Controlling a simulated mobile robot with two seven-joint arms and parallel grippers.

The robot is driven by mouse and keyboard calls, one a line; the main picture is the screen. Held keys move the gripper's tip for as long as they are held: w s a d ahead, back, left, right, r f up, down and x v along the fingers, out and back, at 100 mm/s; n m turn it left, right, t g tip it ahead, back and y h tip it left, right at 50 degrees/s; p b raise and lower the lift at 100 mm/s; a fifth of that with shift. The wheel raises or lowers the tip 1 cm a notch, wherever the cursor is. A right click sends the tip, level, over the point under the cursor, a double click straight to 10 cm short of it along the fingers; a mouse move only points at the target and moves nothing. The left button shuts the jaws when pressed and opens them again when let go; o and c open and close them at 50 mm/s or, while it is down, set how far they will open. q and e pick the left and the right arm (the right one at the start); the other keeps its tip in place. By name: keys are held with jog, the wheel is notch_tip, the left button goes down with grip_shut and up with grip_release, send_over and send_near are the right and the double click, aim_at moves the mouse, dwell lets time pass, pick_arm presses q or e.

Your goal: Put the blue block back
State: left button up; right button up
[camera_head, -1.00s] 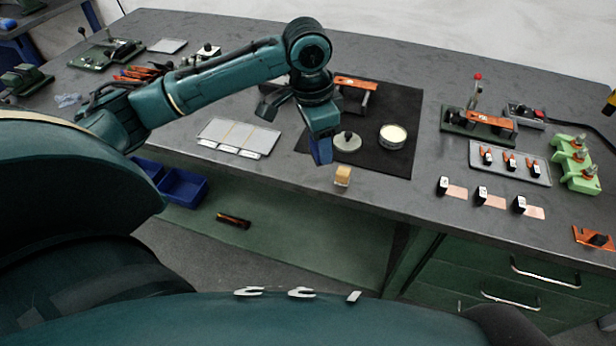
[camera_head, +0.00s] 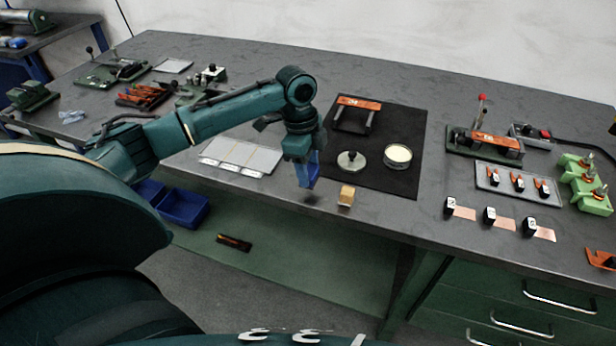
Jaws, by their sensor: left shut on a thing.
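My left gripper (camera_head: 306,182) points down over the front part of the grey bench. It is shut on the blue block (camera_head: 310,172), which shows below the teal gripper body. The block's upper part is hidden by the gripper. A dark patch like a shadow lies on the bench just under it, so the block looks a little above the surface. A small wooden block (camera_head: 346,196) stands on the bench just right of it, apart from it. My right gripper is not in view.
A black mat (camera_head: 400,178) right of the gripper holds an orange-topped stand (camera_head: 358,103), a knobbed disc (camera_head: 351,160) and a round cream-filled dish (camera_head: 398,156). Fixtures and numbered black blocks (camera_head: 489,216) stand on the right. Blue bins (camera_head: 185,208) sit below.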

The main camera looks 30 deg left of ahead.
pick_arm(q)
jog(key=shift+f, duration=1.7)
jog(key=shift+f, duration=0.1)
jog(key=o, duration=0.9)
jog(key=shift+o, duration=0.2)
jog(key=shift+r, duration=0.45)
notch_tip(320, 180, up, 11)
jog(key=a, duration=0.1)
jog(key=shift+s+a+r, duration=0.15)
jog(key=shift+s+a, duration=0.05)
